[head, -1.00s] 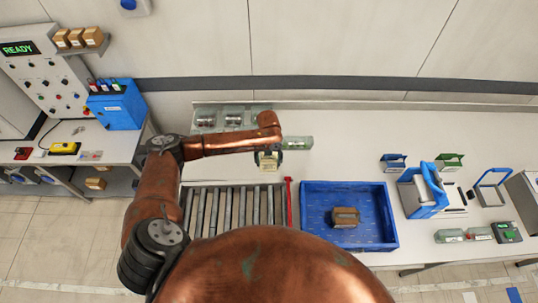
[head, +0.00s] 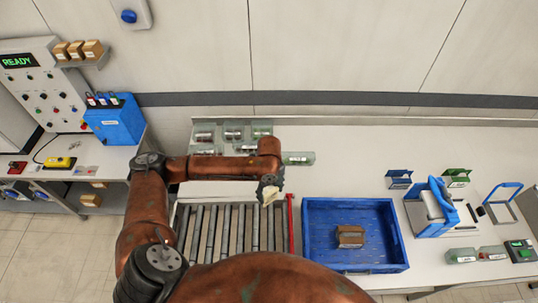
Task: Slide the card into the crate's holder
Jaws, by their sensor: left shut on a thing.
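The blue crate (head: 304,222) stands on the bench right of the roller conveyor, with a brown box (head: 350,237) inside it. My left gripper (head: 269,193) is above the far right end of the rollers, left of the crate's far left corner. It is shut on a small pale card (head: 271,196), held tilted and apart from the crate. The crate's holder cannot be made out in this view. My right gripper is not in view.
A red bar (head: 290,222) runs between the roller conveyor (head: 226,231) and the crate. Clear bins (head: 233,134) stand behind the rollers. A blue and white device (head: 432,208) stands to the right.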

